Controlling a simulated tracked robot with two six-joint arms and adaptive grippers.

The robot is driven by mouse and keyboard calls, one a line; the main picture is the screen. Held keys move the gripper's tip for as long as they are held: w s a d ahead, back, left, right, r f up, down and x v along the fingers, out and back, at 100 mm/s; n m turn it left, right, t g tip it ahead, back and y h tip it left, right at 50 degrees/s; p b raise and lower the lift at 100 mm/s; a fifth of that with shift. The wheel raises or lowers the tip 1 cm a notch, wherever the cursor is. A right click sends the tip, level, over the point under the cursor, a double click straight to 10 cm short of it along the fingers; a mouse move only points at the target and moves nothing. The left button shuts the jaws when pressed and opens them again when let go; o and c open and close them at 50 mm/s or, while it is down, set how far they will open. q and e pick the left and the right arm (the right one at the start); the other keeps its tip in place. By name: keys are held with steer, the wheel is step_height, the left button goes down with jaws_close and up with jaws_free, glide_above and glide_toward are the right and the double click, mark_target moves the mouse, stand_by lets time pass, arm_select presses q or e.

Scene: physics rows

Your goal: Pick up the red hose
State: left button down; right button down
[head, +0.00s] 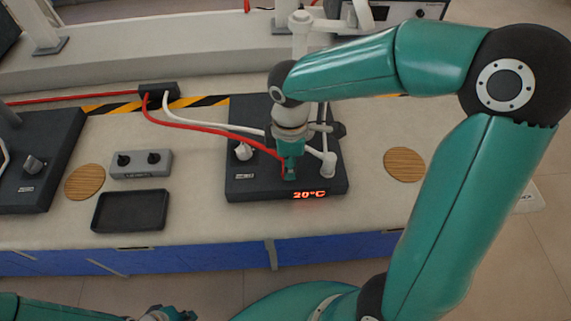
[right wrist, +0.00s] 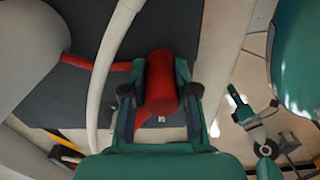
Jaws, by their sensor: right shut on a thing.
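The red hose (head: 205,127) runs from a small dark box at the back of the bench to the dark hotplate unit, beside a white hose. My right gripper (head: 290,172) points down over this unit, at the hose's end. In the right wrist view, the thick red hose end (right wrist: 161,85) sits between the two fingers of my right gripper (right wrist: 160,100), which is shut on it. My left gripper (head: 178,313) is at the bottom edge of the head view, below the bench front and partly cut off. Its jaw opening is unclear.
The hotplate unit (head: 245,187) shows 20°C and carries a white stand and glassware close around my right gripper. A black tray (head: 130,211), a grey two-knob box (head: 141,164) and cork discs (head: 85,182) (head: 404,164) lie on the bench.

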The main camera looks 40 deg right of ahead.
step_height(320, 180, up, 24)
steer(key=p, duration=0.6)
steer(key=shift+p, duration=0.4)
steer(key=shift+f, duration=0.1)
stand_by(0.3)
